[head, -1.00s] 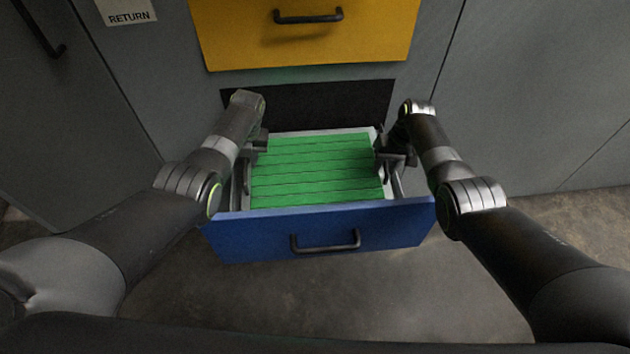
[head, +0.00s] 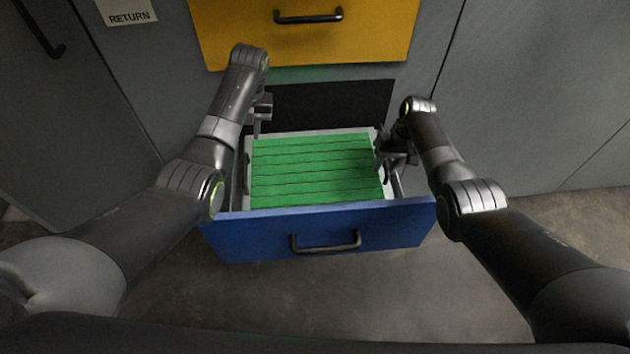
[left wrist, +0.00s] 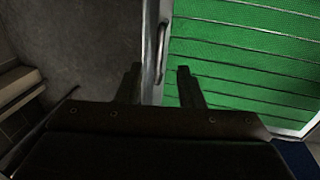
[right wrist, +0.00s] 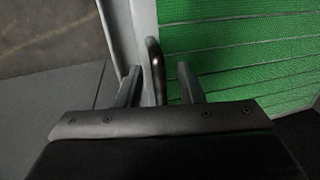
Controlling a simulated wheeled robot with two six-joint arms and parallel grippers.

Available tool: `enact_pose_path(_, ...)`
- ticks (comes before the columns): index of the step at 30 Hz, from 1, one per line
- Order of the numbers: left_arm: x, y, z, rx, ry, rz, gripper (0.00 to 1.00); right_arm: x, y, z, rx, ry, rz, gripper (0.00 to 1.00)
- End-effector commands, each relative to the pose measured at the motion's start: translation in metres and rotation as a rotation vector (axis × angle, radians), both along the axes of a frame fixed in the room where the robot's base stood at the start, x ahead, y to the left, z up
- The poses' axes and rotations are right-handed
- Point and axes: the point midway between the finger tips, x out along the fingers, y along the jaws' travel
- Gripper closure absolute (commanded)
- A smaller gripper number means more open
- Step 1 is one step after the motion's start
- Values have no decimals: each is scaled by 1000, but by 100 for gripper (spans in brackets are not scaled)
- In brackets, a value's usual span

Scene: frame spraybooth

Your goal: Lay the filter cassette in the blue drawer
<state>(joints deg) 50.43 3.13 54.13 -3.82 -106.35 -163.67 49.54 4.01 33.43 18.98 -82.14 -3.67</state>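The filter cassette (head: 318,170), a green pleated panel in a pale frame with a dark handle at each side, lies inside the open blue drawer (head: 260,235). It looks flat there. My left gripper (head: 260,128) is open and raised above the cassette's far left corner, clear of it. The left wrist view shows the left handle (left wrist: 161,40) beyond the parted fingers. My right gripper (head: 383,170) is at the cassette's right side. In the right wrist view, its fingers stand apart on either side of the other handle (right wrist: 156,68), with gaps showing.
A yellow drawer (head: 310,40) with a black handle sits above, close behind my left arm. A dark opening (head: 330,100) lies behind the blue drawer. Grey cabinet fronts (head: 530,100) flank it, one with a RETURN label (head: 128,14). The floor in front is clear.

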Motion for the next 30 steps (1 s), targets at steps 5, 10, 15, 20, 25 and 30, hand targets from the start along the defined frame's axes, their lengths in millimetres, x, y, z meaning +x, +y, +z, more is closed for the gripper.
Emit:
enact_pose_path(5, 0, 0, 0, 0, 0, 0, 66, 1, -4, 19, 0, -4, 0, 66)
enact_pose_path(10, 0, 0, 0, 0, -1, 0, 66, 2, -10, 47, -1, -5, -1, 66)
enact_pose_path(15, 0, 0, 0, 0, -1, 0, 66, 3, -16, 79, 0, -4, 0, 66)
enact_pose_path(20, 0, 0, 0, 0, -1, 0, 66, 4, -21, 101, -2, -3, -1, 66)
enact_pose_path(25, 0, 0, 0, 0, -1, 0, 66, 3, -22, 111, -1, -1, 1, 66)
enact_pose_path(30, 0, 0, 0, 0, -1, 0, 66, 3, -22, 112, 0, 0, 0, 66)
